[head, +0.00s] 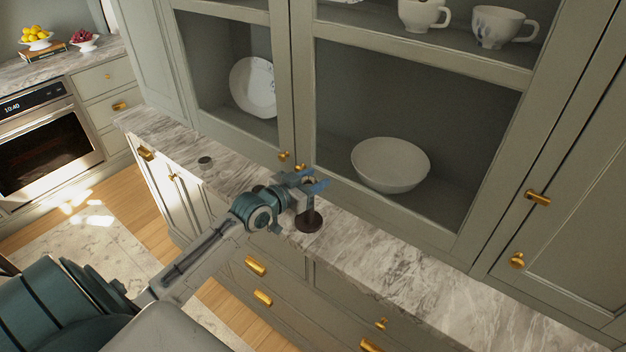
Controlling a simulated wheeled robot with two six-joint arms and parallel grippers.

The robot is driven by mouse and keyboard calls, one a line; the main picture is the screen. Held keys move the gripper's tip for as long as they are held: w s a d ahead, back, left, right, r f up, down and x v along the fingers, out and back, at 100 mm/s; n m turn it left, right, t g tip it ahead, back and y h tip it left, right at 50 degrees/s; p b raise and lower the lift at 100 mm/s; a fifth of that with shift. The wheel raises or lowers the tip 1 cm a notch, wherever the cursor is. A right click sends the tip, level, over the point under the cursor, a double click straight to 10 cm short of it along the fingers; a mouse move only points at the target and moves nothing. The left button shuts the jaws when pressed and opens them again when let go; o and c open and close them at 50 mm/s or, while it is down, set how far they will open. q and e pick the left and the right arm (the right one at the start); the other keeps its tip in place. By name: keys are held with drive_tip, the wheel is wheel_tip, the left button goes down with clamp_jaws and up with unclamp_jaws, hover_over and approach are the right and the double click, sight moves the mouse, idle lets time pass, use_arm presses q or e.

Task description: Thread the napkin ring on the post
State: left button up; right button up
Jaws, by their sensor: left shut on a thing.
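A post (309,221) with a round dark brown base stands upright on the marble counter near its front edge. My left gripper (317,184), with blue fingers, is over the post's upper part. It is shut on the napkin ring (311,181), which is small and mostly hidden between the fingers. The ring appears at or just above the post's top; I cannot tell whether it is around the post. My right gripper is not in view.
The marble counter (390,258) is narrow, with cabinet doors close behind it. A small dark round thing (205,160) lies on it to the left. A white bowl (390,164) and plate (254,87) are inside the cabinet. The counter to the right is clear.

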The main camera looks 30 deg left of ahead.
use_arm(q)
drive_tip(key=shift+f+b, duration=1.65)
drive_tip(key=shift+f, duration=0.15)
drive_tip(key=o, duration=1)
drive_tip(key=shift+o, duration=0.2)
wheel_tip(320, 180, up, 8)
drive_tip(key=p, duration=0.7)
idle(0.4)
